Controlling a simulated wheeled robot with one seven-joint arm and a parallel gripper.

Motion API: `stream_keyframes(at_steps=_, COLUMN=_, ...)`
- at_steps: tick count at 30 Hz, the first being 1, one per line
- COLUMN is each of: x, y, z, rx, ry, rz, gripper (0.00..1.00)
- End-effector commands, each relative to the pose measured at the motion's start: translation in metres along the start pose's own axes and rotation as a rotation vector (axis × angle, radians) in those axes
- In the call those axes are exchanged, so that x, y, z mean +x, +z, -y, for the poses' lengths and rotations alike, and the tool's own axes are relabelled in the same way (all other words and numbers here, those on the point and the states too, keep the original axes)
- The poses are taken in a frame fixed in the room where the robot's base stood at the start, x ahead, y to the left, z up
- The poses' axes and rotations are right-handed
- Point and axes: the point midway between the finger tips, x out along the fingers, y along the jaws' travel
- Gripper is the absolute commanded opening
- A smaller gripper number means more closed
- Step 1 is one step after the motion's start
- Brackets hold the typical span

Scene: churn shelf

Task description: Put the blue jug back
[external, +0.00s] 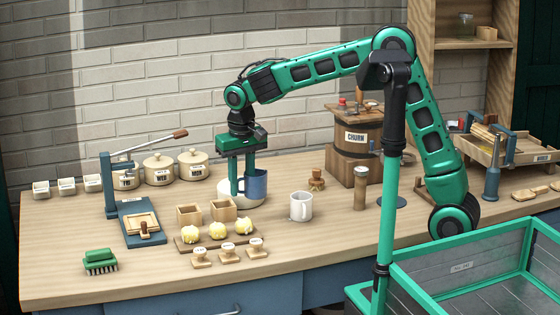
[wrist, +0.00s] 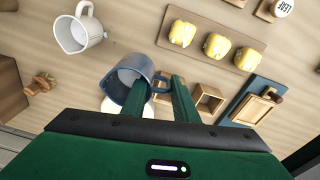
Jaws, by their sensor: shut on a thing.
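The blue jug (external: 257,185) is at my gripper (external: 241,190), over or in front of a white bowl (external: 228,192) near the middle of the bench. My gripper points down and is shut on the jug at its left side, probably at the handle. The jug looks upright in the external view. In the wrist view the jug (wrist: 126,88) shows its open mouth and pale inside, beside my fingertips (wrist: 170,80). The white bowl is partly hidden behind the jug, so I cannot tell whether they touch.
A white mug (external: 301,207) stands right of the jug. Small wooden boxes (external: 223,210) and a board with yellow butter pieces (external: 217,234) lie in front. A wooden churn (external: 354,155) stands behind right, with a dark round disc (external: 397,203) near it.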

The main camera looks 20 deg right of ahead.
Motion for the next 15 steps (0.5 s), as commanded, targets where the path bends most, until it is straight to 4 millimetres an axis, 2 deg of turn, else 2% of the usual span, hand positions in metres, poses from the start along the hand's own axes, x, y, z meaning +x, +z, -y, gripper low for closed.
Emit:
stream_keyframes(at_steps=1, x=-0.001, y=-0.018, z=-0.004, rx=0.017, ry=-0.001, rz=0.000, gripper=0.00)
stream_keyframes(at_steps=5, x=-0.003, y=-0.063, z=-0.020, rx=0.049, ry=0.000, rz=0.004, gripper=0.00)
stream_keyframes(at_steps=9, x=-0.006, y=-0.117, z=-0.046, rx=0.087, ry=0.002, rz=0.005, gripper=0.00)
stream_keyframes(at_steps=15, x=-0.009, y=-0.178, z=-0.086, rx=0.128, ry=0.006, rz=0.004, gripper=0.00)
